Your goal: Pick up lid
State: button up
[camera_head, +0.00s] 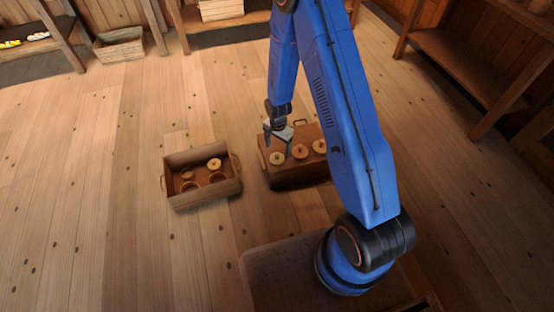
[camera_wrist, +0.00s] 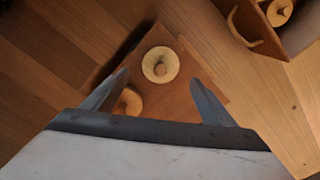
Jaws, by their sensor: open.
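Several round, pale wooden lids with small knobs lie in a row on the flat top of a brown wooden box (camera_head: 290,176). They include a left lid (camera_head: 277,158), a middle lid (camera_head: 299,151) and a right lid (camera_head: 319,146). My gripper (camera_head: 278,143) is open and empty above the left part of this box. In the wrist view one lid (camera_wrist: 160,65) shows between and just beyond the fingertips (camera_wrist: 159,78). A second lid (camera_wrist: 128,102) is partly hidden behind the left finger. I cannot tell how far the fingers are above the lids.
An open wooden crate (camera_head: 205,198) with rope handles stands to the left, holding a lid (camera_head: 214,164) and several round pieces. A gap of bare floor separates it from the box. Shelves (camera_head: 470,75) stand at the right and back. Open plank floor lies left.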

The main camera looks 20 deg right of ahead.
aim_at(277, 154)
jog(key=shift+s+a+f, duration=0.1)
jog(key=shift+a+f, duration=0.05)
jog(key=shift+f, duration=2.6)
jog(key=shift+c, duration=0.6)
jog(key=c, duration=1)
